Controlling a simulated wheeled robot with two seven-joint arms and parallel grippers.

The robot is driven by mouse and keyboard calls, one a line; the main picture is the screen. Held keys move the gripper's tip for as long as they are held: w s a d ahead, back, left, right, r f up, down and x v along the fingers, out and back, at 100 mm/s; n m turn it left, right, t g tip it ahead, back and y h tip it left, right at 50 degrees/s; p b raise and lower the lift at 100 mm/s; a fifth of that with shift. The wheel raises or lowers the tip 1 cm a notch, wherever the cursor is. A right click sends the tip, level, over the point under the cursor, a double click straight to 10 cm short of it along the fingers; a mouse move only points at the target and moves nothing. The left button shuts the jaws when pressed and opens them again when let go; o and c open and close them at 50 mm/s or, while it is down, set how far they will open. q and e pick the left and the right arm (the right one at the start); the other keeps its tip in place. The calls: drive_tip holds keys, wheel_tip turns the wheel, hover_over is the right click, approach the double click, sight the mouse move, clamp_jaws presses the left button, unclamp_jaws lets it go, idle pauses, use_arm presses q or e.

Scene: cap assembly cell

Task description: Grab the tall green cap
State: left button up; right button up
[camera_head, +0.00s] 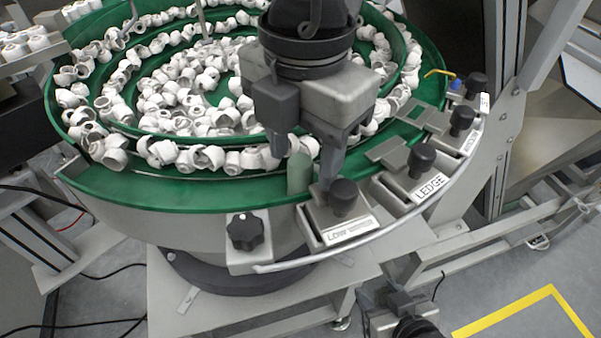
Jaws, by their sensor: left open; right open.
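The tall green cap (299,174) stands upright on the green rim of the round bowl, near its front edge, just left of the LOW block. My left gripper (304,166) comes down from above, open, with one finger to the left of the cap and one to its right. The fingertips are close to the cap; I cannot tell whether either touches it. My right gripper (385,296) is low at the bottom edge, open, well below the bowl and away from the cap. Part of it is cut off by the frame.
The green bowl (170,192) holds many white caps (190,80) in its spiral track. Blocks with black knobs, including the LOW block (335,222) and the LEDGE block (408,190), line its front right rim. A black knob (245,231) sits on the front. Floor is clear at lower right.

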use_arm(q)
drive_tip(key=c, duration=0.8)
